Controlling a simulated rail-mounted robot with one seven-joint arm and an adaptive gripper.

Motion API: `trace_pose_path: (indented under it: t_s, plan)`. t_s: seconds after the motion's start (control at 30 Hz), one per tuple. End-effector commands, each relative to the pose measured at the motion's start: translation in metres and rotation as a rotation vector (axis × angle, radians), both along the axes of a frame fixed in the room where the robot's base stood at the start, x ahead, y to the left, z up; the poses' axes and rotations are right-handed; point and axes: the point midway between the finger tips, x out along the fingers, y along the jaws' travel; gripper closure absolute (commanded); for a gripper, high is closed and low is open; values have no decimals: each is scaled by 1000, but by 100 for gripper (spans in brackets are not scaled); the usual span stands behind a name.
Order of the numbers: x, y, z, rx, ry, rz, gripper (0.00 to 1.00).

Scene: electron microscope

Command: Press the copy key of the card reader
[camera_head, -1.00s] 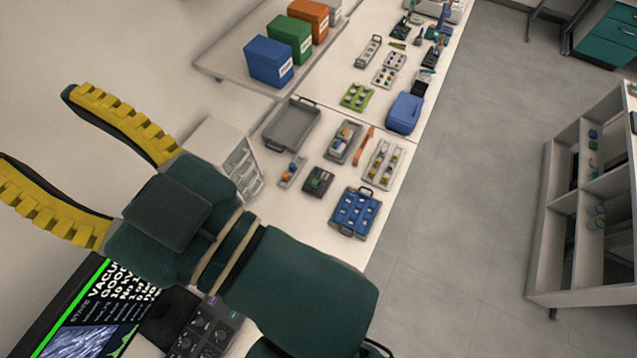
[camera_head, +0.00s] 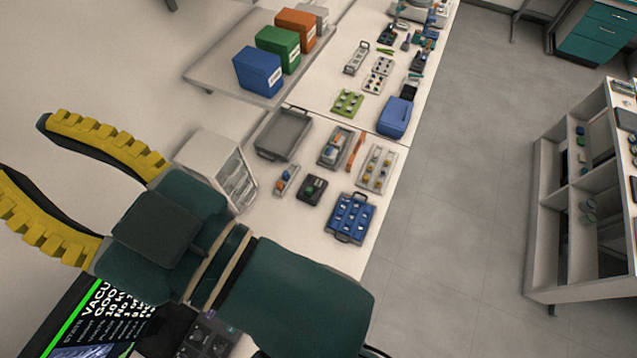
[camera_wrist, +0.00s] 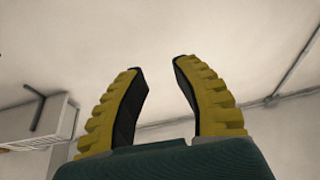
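The card reader is probably the small black device with a green part (camera_head: 312,189) on the bench, between a small tray and the blue tray; its keys are too small to make out. My gripper (camera_head: 22,158) is open and empty, raised at the left of the head view, well apart from that device.
A white drawer unit (camera_head: 222,172) and a monitor (camera_head: 85,325) are near my arm. A grey tray (camera_head: 284,134), a blue tray (camera_head: 349,217) and a blue case (camera_head: 395,117) lie on the bench. Coloured boxes (camera_head: 258,70) stand on a shelf.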

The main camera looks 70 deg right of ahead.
Motion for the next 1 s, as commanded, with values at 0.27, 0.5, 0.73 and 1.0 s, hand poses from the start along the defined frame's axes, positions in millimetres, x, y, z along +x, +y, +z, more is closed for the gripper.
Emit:
trace_pose_path:
  t_s: [0.27,0.5,0.73,1.0]
  plan:
    - [0,0,0,0,0,0,100]
    - [0,0,0,0,0,0,100]
    - [0,0,0,0,0,0,100]
    - [0,0,0,0,0,0,100]
